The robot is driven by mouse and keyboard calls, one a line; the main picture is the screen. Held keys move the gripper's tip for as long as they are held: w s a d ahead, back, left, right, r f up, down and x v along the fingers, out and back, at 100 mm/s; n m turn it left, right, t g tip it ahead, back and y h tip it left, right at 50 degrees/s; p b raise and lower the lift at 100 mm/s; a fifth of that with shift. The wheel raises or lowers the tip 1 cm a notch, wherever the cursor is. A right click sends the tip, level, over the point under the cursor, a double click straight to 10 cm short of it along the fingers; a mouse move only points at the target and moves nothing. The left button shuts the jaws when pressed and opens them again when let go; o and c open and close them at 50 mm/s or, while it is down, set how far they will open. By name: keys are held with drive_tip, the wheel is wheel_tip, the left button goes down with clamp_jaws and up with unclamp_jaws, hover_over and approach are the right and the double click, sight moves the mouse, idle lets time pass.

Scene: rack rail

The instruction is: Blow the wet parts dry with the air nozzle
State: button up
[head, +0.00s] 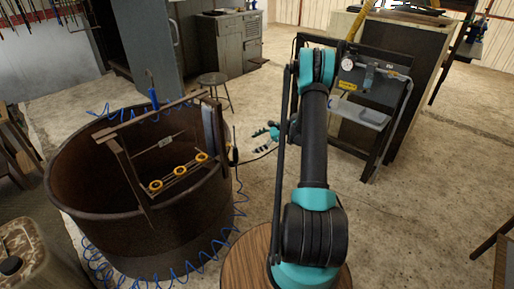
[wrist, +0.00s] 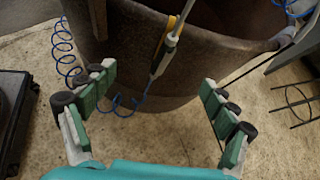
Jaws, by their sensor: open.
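The wet parts look like three yellow rings (head: 180,171) on a rail inside a large brown tub (head: 100,210). Wetness cannot be told. A slim grey and yellow tool with a blue hose, seemingly the air nozzle (wrist: 171,42), hangs at the tub's outer wall in the wrist view. In the head view it shows small at the tub's right rim (head: 232,154). My gripper (head: 264,136) is open and empty, to the right of the tub. In the wrist view, my gripper's fingers (wrist: 158,82) are spread either side of the hose end, with the tool farther off.
Blue coiled hose (head: 115,272) loops around the tub. A stool (head: 214,82) stands behind. A cart with a gauge (head: 368,88) is at right. Floor between is clear.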

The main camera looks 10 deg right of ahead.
sight(236, 147)
drive_tip(key=shift+m+y, duration=0.4)
drive_tip(key=shift+m, duration=0.2)
drive_tip(key=shift+w+a+f, duration=0.6)
drive_tip(key=shift+a+f, duration=0.9)
drive_tip(key=shift+a, duration=0.1)
drive_tip(key=shift+w+a+f, duration=0.55)
drive_tip(key=shift+a+f, duration=1)
drive_tip(key=shift+a, duration=0.1)
drive_tip(key=shift+w+a+f, duration=0.6)
drive_tip(key=shift+a+f, duration=0.9)
drive_tip(key=shift+a, duration=0.1)
drive_tip(key=shift+c, duration=0.6)
clamp_jaws()
drive_tip(key=shift+r, duration=0.15)
drive_tip(key=shift+r, duration=1.9)
